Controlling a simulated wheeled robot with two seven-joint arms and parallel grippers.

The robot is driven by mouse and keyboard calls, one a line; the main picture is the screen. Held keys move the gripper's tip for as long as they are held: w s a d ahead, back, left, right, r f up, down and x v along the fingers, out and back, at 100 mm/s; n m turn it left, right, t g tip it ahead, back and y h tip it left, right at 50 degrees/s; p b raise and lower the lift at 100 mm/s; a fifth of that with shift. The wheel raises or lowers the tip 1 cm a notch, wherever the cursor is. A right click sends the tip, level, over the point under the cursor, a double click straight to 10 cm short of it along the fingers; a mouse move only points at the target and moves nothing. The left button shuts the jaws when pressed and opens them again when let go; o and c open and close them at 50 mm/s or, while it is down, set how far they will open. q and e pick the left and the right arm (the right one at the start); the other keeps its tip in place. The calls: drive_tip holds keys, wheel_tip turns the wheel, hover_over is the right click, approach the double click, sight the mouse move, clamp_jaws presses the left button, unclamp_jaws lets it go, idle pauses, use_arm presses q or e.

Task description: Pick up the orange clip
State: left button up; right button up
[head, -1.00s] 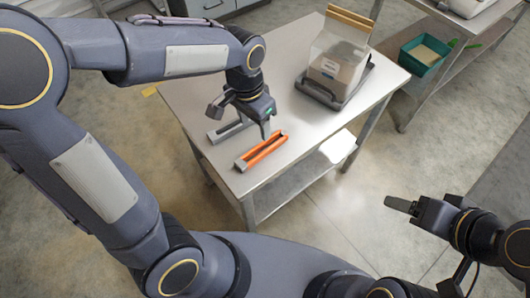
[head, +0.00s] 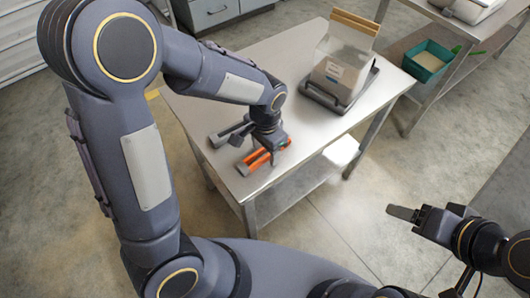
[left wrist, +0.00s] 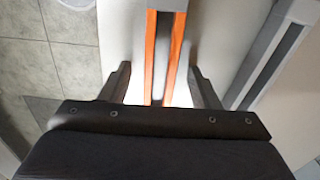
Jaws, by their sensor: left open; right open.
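The orange clip (head: 252,160) is a long orange piece with a grey part along it, lying on the metal table near its front left edge. In the left wrist view the orange clip (left wrist: 151,50) runs between my spread fingers, with a gap on both sides. My left gripper (head: 264,158) is open over the clip and hides part of it in the head view. Its fingers also show in the left wrist view (left wrist: 160,85). I cannot tell how far above the table the fingertips are. My right gripper (head: 402,213) is open and empty, off the table at the right.
A grey clip (head: 222,137) lies beside the orange one and also shows in the left wrist view (left wrist: 275,50). A clear bag (head: 338,68) with a wooden top bar stands on a dark tray (head: 345,103) at the back right of the table (head: 290,60). A green bin (head: 426,62) sits on another bench.

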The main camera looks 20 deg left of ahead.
use_arm(q)
drive_tip(key=shift+c, duration=0.2)
drive_tip(key=c, duration=1)
